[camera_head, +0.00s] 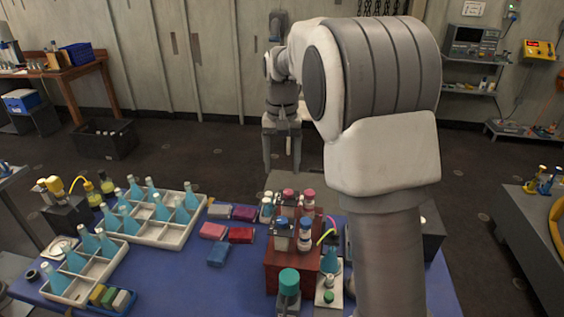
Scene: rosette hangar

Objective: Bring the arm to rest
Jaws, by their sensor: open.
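My arm rises in the right middle of the view, its large white and grey links close to the camera. It bends over and reaches away towards the far side. My gripper (282,168) hangs at its far end, beyond the back edge of the blue table (190,270), with its fingers pointing down. The two fingers are apart, with nothing visible between them. The near links hide part of the table's right side and the floor behind it.
White trays of blue flasks (152,231) stand on the table's left. Coloured packs (240,235) lie mid-table. A red-brown rack (285,270) with bottles stands close beside my arm. A wooden bench (75,70) is at the back left; dark floor lies between.

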